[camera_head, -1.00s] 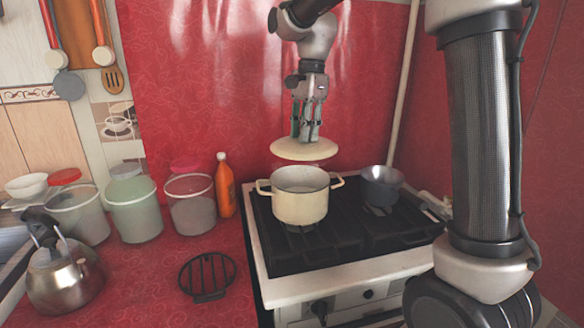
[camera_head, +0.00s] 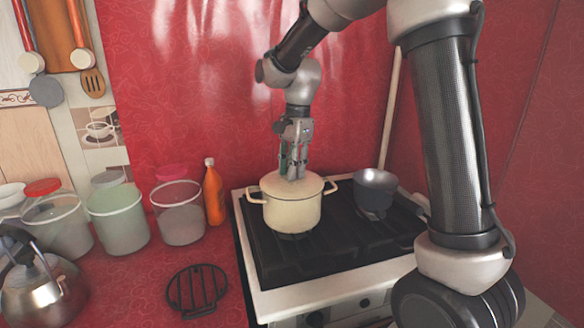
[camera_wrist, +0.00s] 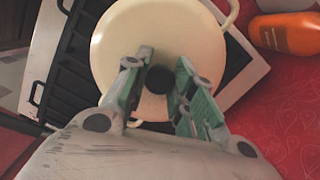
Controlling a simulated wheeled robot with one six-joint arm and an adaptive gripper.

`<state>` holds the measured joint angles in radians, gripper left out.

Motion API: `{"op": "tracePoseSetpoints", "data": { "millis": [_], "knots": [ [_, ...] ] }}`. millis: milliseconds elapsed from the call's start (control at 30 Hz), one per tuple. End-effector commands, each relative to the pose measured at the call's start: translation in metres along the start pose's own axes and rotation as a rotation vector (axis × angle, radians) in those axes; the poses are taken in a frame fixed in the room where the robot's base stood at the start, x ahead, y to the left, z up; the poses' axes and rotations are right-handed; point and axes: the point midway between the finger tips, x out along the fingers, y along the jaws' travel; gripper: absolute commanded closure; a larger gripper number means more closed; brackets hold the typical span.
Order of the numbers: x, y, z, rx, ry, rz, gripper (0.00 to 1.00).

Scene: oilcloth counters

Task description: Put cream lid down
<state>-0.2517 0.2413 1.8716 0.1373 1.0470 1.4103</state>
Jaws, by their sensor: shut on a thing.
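The cream lid (camera_head: 276,186) lies level at the top of the cream pot (camera_head: 291,212), which stands on the stove. In the head view it appears to rest on the rim, and the pot's opening is covered. My gripper (camera_head: 292,177) points down over the lid's middle. In the wrist view the lid (camera_wrist: 120,50) fills the upper middle, and the fingers of my gripper (camera_wrist: 160,85) stand on both sides of its dark round knob (camera_wrist: 160,80), shut on it. A pot handle (camera_wrist: 231,14) shows beyond the lid's edge.
A small dark saucepan (camera_head: 375,188) stands right of the pot on the black stove grate (camera_head: 330,245). Left on the red counter are an orange bottle (camera_head: 213,193), several tubs, a kettle (camera_head: 42,285) and a black trivet (camera_head: 196,290).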

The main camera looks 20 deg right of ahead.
Motion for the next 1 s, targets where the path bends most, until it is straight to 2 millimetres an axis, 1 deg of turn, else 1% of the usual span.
{"op": "tracePoseSetpoints", "data": {
  "millis": [233,267,300,367,400,667,767,867,967,1000],
  "knots": [
    [0.002,0.000,0.000,0.000,0.000,-0.001,1.00],
    [0.002,0.000,0.000,0.000,0.000,-0.001,0.73],
    [0.002,0.000,0.000,0.000,0.000,-0.001,0.66],
    [0.002,0.000,0.000,0.000,0.000,-0.001,0.55],
    [0.002,0.000,0.000,0.000,0.000,-0.001,0.53],
    [0.001,0.000,0.000,0.000,0.000,-0.001,0.53],
    [-0.005,-0.001,0.000,0.000,0.001,-0.003,0.53],
    [-0.019,-0.001,0.000,0.000,0.001,-0.005,0.53],
    [-0.041,-0.001,0.000,0.000,0.001,-0.006,0.53],
    [-0.051,-0.002,0.000,0.000,0.002,-0.007,0.53]
  ]
}}
